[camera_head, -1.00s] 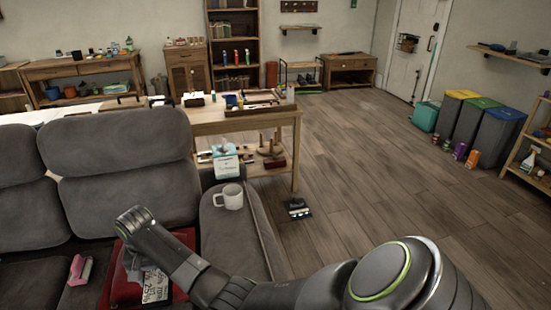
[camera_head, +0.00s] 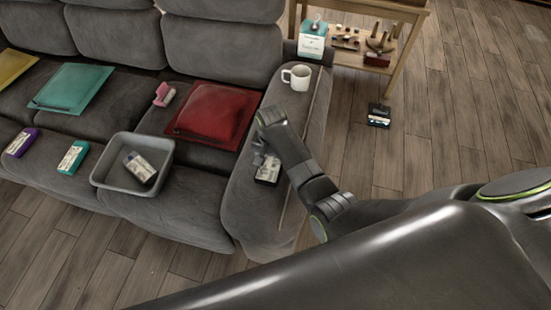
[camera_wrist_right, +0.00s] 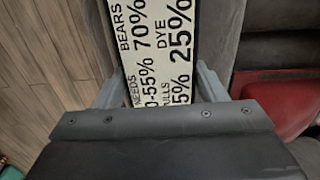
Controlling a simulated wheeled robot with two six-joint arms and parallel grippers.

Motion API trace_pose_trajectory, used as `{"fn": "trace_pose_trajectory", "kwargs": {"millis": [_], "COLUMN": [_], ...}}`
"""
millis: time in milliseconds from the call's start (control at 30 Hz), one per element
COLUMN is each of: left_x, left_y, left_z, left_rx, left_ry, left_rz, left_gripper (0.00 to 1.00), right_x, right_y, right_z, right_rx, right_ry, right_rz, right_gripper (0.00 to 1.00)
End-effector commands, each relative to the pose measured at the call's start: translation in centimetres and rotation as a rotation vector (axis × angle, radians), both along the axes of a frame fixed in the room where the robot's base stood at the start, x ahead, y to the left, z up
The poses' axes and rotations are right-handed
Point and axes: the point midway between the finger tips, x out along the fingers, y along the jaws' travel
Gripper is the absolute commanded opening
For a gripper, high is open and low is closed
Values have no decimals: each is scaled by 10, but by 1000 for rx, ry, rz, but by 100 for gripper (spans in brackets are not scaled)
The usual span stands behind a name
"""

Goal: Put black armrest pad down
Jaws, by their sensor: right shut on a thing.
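My right gripper (camera_head: 262,150) is shut on a black piece with a white printed label, which I take to be the black armrest pad (camera_head: 267,169). It is over the front part of the grey sofa armrest (camera_head: 243,205); I cannot tell whether it touches the armrest. In the right wrist view the black-edged pad (camera_wrist_right: 165,50) stands between the two fingers (camera_wrist_right: 160,95), its label in large black letters and percentages. My right forearm hides part of the armrest. My left gripper is not in view.
A white mug (camera_head: 297,76) stands farther back on the armrest. A red cushion (camera_head: 214,115), pink object (camera_head: 164,94) and grey tub (camera_head: 107,176) with a labelled block (camera_head: 140,167) are on the sofa. A black object (camera_head: 379,115) lies on the floor; the floor right of the armrest is mostly clear.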

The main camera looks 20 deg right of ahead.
Motion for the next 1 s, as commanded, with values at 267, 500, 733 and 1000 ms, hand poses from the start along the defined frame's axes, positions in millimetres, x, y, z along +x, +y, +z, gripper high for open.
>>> {"fn": "trace_pose_trajectory", "kwargs": {"millis": [267,500,733,1000], "left_x": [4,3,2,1], "left_y": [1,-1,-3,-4], "left_z": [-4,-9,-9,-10], "left_rx": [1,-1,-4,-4], "left_ry": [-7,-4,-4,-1], "left_rz": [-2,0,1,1], "left_gripper": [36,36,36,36], "right_x": [0,0,0,0], "right_y": [0,0,0,-1], "right_z": [-30,-56,-57,-60], "right_rx": [0,1,0,1], "right_ry": [1,-1,-1,-1], "right_rz": [0,0,0,0], "right_gripper": [42,42,42,77]}}
